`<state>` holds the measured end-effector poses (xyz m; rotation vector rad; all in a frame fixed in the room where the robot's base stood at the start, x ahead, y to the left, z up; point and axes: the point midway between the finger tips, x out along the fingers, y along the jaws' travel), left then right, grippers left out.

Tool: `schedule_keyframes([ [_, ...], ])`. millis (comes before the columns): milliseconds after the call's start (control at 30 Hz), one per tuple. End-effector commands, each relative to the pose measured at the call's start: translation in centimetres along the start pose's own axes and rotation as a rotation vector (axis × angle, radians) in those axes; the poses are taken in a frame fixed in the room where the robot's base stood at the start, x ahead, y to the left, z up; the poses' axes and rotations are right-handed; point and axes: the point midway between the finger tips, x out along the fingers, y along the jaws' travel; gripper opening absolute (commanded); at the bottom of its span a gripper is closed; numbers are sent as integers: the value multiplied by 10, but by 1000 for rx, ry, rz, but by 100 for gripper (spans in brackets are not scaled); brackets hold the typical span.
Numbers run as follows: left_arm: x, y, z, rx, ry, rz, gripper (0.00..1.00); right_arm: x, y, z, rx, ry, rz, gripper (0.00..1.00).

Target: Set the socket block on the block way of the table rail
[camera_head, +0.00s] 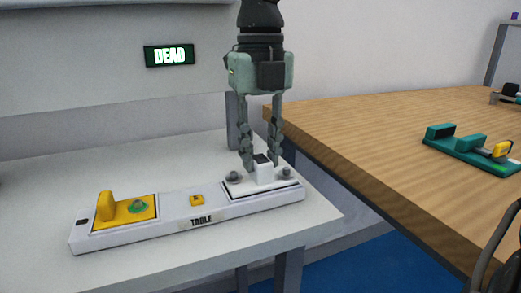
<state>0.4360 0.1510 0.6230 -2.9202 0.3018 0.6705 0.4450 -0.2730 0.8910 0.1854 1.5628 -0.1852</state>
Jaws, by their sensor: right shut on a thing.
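The white table rail (175,226), labelled "TABLE", lies on the pale worktop. Grey round knobs (233,177) stand on both sides of the block. My right gripper (261,162) comes straight down from above and is shut on the block's upper part. The block looks to be at or very near the rail's surface; I cannot tell whether it is fully seated.
The rail's left end carries a yellow plate (145,212) with an upright tab and green knob. A small yellow piece (197,200) sits mid-rail. A wooden table (360,130) at right holds a teal fixture (470,150).

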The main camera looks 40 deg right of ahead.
Motion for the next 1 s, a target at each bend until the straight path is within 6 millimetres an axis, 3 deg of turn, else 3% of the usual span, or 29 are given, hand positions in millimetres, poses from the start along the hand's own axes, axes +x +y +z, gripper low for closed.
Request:
schedule_keyframes([
  [833, 2, 0, 5, 0, -1, 0, 40, 4, 0, 0, 0, -1, 0, 5],
  [867, 2, 0, 5, 0, -1, 0, 40, 4, 0, 0, 0, -1, 0, 28],
  [1000, 2, 0, 5, 0, -1, 0, 40, 5, 0, 0, 0, 0, 0, 45],
])
